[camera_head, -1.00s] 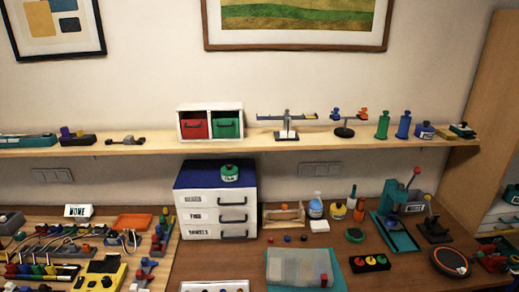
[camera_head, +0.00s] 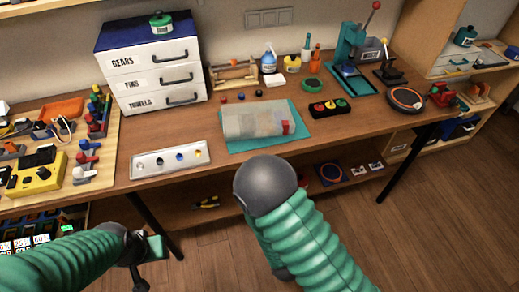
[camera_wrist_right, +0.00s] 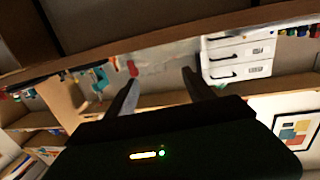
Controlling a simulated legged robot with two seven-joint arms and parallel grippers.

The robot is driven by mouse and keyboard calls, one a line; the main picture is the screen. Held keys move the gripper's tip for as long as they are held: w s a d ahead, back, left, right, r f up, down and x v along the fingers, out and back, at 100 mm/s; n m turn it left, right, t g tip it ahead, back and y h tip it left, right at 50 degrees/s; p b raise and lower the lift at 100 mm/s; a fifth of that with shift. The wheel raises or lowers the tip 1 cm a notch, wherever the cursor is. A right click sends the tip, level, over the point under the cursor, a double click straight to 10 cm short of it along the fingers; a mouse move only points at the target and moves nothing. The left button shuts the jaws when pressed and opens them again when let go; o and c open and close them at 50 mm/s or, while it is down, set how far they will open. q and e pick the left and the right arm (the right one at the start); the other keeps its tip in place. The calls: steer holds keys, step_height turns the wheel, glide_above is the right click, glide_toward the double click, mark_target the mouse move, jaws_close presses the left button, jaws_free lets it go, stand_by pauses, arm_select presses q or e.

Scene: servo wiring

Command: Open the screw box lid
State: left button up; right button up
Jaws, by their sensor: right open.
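A box with a translucent grey lid and a red piece at its right end, apparently the screw box (camera_head: 255,121), lies on a teal mat (camera_head: 236,145) near the table's front edge. Its lid looks shut. In the right wrist view, which is tilted, the pale box (camera_wrist_right: 165,58) shows blurred beyond the fingers. My right gripper (camera_wrist_right: 160,88) is open and empty there, apart from the box. In the head view my right arm rises in front of the table and its gripper is hidden. My left gripper (camera_head: 146,252) is low at the left, below the table edge; its jaws are unclear.
A drawer unit (camera_head: 152,68) with a green-lidded jar (camera_head: 161,23) stands at the back left. A low shelf (camera_head: 345,180) runs under the table.

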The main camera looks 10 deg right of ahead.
steer(key=shift+t, duration=0.3)
steer(key=w+b, duration=0.2)
steer(key=w, duration=0.3)
steer(key=w+d+b, duration=0.1)
steer(key=w+b, duration=0.2)
steer(key=w, duration=0.3)
steer(key=w+b, duration=0.3)
steer(key=w, duration=0.2)
steer(key=shift+w+d+r, duration=0.2)
steer(key=shift+w+d, duration=0.05)
steer(key=shift+d, duration=0.15)
steer(key=shift+a, duration=0.1)
steer(key=shift+c, duration=0.9)
jaws_close()
